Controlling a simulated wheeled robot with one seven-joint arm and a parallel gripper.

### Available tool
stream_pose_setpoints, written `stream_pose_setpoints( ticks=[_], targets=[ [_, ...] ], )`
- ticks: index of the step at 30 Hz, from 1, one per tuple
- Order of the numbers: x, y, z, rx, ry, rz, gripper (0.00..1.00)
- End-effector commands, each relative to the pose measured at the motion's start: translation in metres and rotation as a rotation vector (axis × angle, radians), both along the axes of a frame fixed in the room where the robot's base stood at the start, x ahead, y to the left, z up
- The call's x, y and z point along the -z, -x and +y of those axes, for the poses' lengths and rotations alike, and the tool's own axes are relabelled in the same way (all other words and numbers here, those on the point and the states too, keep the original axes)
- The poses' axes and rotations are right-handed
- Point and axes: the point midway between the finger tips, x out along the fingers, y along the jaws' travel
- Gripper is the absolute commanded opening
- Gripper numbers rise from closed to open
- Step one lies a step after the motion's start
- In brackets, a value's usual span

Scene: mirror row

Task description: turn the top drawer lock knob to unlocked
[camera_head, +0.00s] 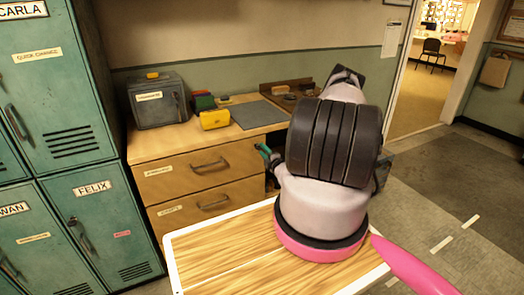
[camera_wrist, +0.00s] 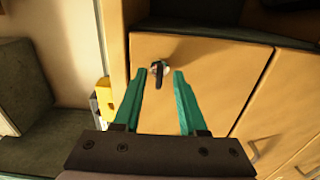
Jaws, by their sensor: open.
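The lock knob (camera_wrist: 157,72) shows in the wrist view as a small silvery disc with a black lever on a light wood front (camera_wrist: 215,75). The lever points down in that view, tilted slightly. My gripper (camera_wrist: 160,78) is open, with its two green fingertips on either side of the knob in the picture. I cannot tell whether they touch it or how deep they reach. In the head view, my arm hides the knob, and only a bit of green finger shows beside the drawer unit. The top drawer (camera_head: 232,158) looks closed.
A wood-topped tray (camera_head: 215,250) lies in front of the drawers. Green lockers (camera_head: 100,215) stand left. Open floor (camera_head: 425,215) lies right.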

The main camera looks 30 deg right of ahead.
Motion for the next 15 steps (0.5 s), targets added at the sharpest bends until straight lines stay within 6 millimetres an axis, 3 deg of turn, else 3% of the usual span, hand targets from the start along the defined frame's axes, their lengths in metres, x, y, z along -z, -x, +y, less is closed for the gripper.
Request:
stream_pose_setpoints(
  ticks=[9, 15],
  targets=[
    [0.001, 0.065, -0.001, 0.004, -0.005, 0.002, 0.41],
    [0.000, 0.088, -0.001, 0.002, -0.002, 0.001, 0.41]
  ],
)
